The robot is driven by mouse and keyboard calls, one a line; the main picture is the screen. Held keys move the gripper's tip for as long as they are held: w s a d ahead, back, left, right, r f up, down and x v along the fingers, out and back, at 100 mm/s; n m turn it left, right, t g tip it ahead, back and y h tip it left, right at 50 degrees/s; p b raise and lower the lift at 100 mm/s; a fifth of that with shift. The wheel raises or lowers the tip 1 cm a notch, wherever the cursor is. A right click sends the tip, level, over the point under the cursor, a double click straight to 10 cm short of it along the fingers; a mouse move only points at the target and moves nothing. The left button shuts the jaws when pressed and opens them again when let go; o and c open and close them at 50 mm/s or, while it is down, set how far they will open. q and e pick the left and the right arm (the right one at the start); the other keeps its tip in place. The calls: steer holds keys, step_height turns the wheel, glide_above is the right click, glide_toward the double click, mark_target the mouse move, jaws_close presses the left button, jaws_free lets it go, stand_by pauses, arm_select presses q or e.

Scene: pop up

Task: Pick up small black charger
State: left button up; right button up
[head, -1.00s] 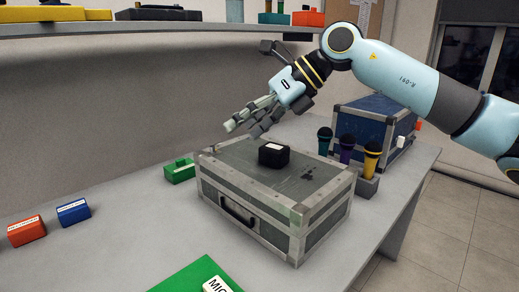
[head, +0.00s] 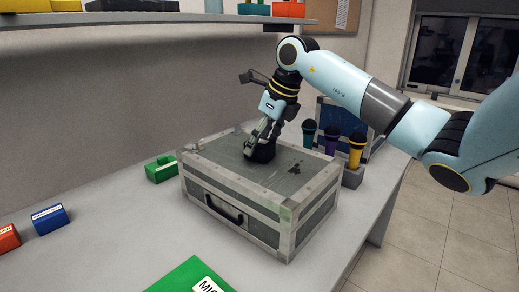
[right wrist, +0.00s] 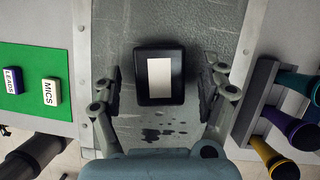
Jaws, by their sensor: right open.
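The small black charger (right wrist: 159,90), a black block with a white label on top, sits on the grey flight case (head: 225,192). In the head view the charger (head: 263,153) is partly hidden behind my right gripper (head: 256,150). In the right wrist view my right gripper (right wrist: 164,85) is open, with one finger on each side of the charger and a gap visible at both sides. I cannot tell how far above the case lid the fingertips are. My left gripper is not in view.
Three microphones (head: 332,138) stand in a holder right of the case, near a blue case (head: 345,118). A green block (head: 161,170) sits left of it. A green mat (head: 190,275) lies in front. A shelf (head: 150,18) runs above at the back.

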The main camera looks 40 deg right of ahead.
steer(key=shift+w+f, duration=0.2)
steer(key=shift+f, duration=0.35)
steer(key=c, duration=1.4)
steer(key=shift+c, duration=0.2)
steer(key=shift+r, duration=0.15)
